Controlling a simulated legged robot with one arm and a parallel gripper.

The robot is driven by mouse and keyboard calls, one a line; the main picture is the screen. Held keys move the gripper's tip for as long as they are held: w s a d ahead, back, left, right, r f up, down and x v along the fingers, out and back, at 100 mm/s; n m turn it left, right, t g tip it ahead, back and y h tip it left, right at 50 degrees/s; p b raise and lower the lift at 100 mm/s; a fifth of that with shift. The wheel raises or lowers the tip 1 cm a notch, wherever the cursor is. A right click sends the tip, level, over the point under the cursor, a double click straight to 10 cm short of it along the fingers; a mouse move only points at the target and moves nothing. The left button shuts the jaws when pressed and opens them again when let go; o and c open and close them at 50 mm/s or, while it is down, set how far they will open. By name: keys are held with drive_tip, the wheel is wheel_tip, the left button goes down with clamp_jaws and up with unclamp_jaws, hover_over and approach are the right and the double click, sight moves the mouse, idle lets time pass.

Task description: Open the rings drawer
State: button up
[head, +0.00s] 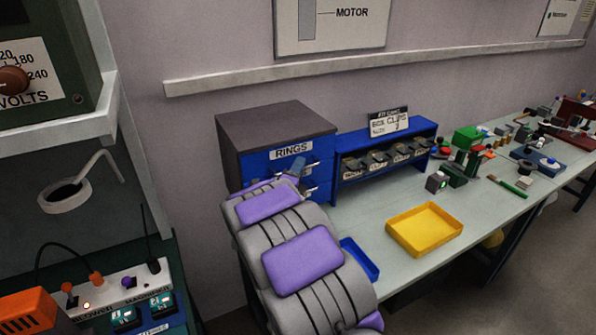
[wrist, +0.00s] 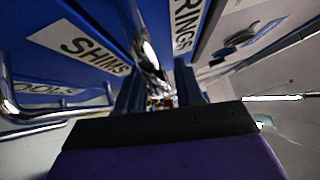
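The rings drawer (head: 262,161) is the top blue drawer of a grey cabinet and has a white RINGS label. Its front looks flush with the cabinet in the head view. The RINGS label (wrist: 186,24) also shows in the wrist view, at the upper middle. A shiny metal handle (wrist: 146,48) lies between the RINGS and SHIMS labels and runs down toward my fingers. My gripper (wrist: 159,92) looks open, with its two dark fingers on either side of the handle's near end. Whether they touch it is unclear. In the head view my gripper (head: 298,170) is at the drawer front; my arm hides the lower drawers.
The SHIMS drawer (wrist: 90,45) and another drawer handle (wrist: 20,105) are close on the left in the wrist view. A blue clip rack (head: 432,130) stands right of the cabinet. A yellow tray (head: 425,230) and a blue tray (head: 360,258) lie on the bench.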

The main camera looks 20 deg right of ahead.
drive_tip(key=shift+w, duration=0.1)
drive_tip(key=shift+c, duration=0.2)
clamp_jaws()
idle(0.5)
